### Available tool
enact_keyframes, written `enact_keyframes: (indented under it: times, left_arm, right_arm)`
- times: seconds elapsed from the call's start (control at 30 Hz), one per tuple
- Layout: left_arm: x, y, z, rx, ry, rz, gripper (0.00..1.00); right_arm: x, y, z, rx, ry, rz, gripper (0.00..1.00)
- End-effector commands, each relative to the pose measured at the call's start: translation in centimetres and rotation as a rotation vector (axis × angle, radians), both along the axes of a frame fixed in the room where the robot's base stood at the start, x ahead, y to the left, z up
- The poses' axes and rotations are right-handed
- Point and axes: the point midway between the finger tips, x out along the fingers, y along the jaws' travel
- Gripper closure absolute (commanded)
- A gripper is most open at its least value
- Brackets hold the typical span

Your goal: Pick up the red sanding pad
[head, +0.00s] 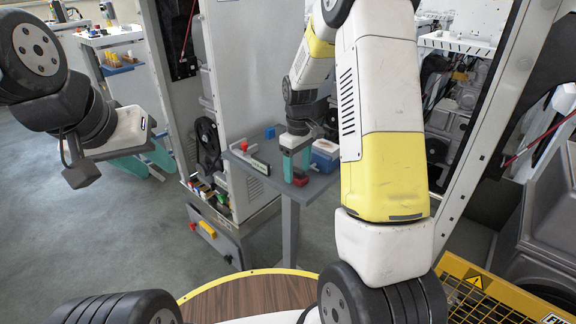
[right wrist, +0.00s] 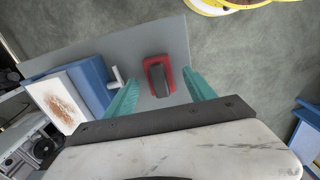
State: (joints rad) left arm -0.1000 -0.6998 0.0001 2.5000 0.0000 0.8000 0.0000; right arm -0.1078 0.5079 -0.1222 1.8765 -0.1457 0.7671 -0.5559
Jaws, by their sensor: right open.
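The red sanding pad (head: 300,178) has a dark grip on top and lies on a small grey table (head: 318,187). In the right wrist view, the pad (right wrist: 158,75) shows between the two teal fingertips, with a gap on each side. My right gripper (head: 297,163) is open and empty, close above the pad, pointing down; in its own wrist view, the right gripper (right wrist: 160,92) does not touch the pad. My left gripper (head: 146,163) hangs far to the left, away from the table, with its teal fingers apart and nothing visible between them.
A blue-and-white box (head: 325,153) stands on the table beside the right gripper; its stained white face (right wrist: 58,103) shows in the wrist view. A small blue block (head: 270,132) and a red-topped item (head: 243,145) are on the table's far and left sides. Tall cabinet panels stand behind.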

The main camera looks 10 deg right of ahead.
Motion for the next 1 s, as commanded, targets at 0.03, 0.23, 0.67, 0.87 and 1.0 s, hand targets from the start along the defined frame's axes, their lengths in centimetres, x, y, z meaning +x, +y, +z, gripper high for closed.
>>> enact_keyframes:
  times: [0.03,0.23,0.67,0.87,1.0]
  left_arm:
    - [0.0,0.0,0.0,0.000,0.000,0.000,0.64]
    - [0.0,0.0,0.0,0.000,0.000,0.000,0.64]
    - [0.0,0.0,0.0,0.000,0.000,0.000,0.64]
    - [0.0,0.0,0.0,0.000,0.000,0.000,0.64]
    - [0.0,0.0,0.0,0.000,0.000,0.000,0.64]
  right_arm:
    - [0.0,0.0,-0.7,0.000,0.001,0.000,0.36]
    - [0.1,0.0,-1.8,0.000,-0.002,0.000,0.36]
    - [0.1,0.0,-1.8,0.000,-0.002,0.000,0.89]
    - [0.1,0.0,-1.7,0.000,-0.003,0.000,1.00]
    - [0.1,0.0,-1.6,0.000,-0.004,0.000,1.00]
